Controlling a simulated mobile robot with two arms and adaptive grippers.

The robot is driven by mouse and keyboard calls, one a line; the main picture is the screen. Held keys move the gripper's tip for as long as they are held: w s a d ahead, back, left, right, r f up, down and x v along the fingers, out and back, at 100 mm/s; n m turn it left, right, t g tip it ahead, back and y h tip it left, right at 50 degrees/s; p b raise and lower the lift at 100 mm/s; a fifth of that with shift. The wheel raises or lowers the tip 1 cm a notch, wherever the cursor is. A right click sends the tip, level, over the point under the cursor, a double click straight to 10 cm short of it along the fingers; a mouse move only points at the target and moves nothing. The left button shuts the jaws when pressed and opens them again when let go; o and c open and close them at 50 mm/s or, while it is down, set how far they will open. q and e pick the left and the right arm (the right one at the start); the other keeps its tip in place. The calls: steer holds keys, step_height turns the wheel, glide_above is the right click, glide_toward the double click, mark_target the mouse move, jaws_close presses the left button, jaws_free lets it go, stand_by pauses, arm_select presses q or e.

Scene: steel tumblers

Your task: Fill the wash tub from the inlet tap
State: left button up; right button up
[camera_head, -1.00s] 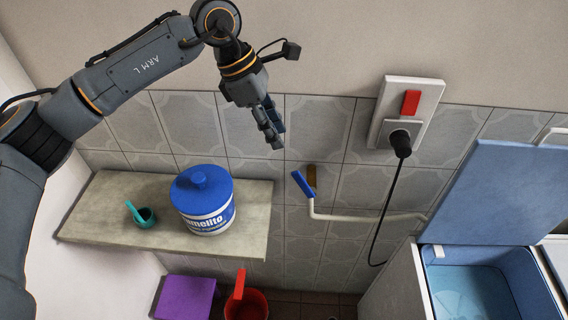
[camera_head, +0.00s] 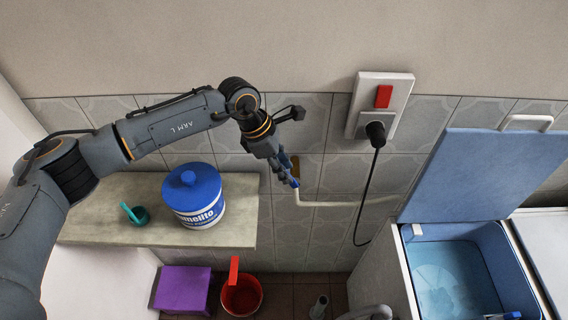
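A small dark and blue piece at the bottom right edge may be my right gripper.
A socket with a red switch (camera_head: 383,97) and black cord (camera_head: 368,205) is on the wall.

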mark_target(297, 182)
arm_select(q)
jaws_close()
steer(key=shift+d+b, duration=0.3)
steer(key=shift+b, duration=0.2)
steer(key=d+y+b, duration=0.1)
steer(key=y+b, duration=0.1)
steer(key=d+y+b, duration=0.1)
steer(key=y+b, duration=0.1)
steer(key=shift+d+b, duration=0.3)
steer(key=shift+b, duration=0.05)
steer(key=shift+d+r+y+b, duration=0.2)
steer(key=shift+d+y+b, duration=0.2)
steer(key=shift+y+b, duration=0.25)
